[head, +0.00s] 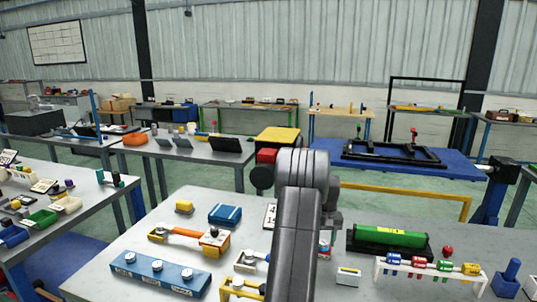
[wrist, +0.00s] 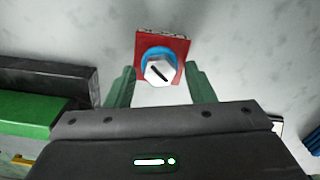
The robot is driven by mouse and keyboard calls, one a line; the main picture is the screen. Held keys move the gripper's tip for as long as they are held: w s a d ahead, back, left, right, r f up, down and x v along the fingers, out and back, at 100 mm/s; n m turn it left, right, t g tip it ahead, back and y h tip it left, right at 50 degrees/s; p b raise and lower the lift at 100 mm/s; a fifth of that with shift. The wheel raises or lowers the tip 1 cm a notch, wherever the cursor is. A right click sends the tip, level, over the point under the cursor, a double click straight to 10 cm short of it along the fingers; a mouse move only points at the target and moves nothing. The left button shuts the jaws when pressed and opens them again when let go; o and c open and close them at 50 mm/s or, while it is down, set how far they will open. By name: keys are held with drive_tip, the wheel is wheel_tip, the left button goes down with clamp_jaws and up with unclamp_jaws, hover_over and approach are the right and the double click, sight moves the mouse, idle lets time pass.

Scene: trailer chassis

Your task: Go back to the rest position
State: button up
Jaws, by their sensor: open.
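My gripper (wrist: 158,78) shows in the wrist view with two green fingers apart. Between and just beyond the fingertips is a red square block (wrist: 178,44) with a blue ring and a white hexagonal top that has a dark slot. The fingers do not appear closed on it; I cannot tell whether either touches it. A small red and blue piece (head: 325,248), probably the same block, shows partly behind the arm's right side.
The grey table holds a green cylinder in a black cradle (head: 390,238), a rack of coloured pieces (head: 430,272), a blue bar with white knobs (head: 158,270) and orange-handled tools (head: 190,235). The cradle also shows close at left in the wrist view (wrist: 70,80). A black frame (head: 390,152) lies behind.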

drive_tip(key=shift+m, duration=1.2)
drive_tip(key=shift+r, duration=0.1)
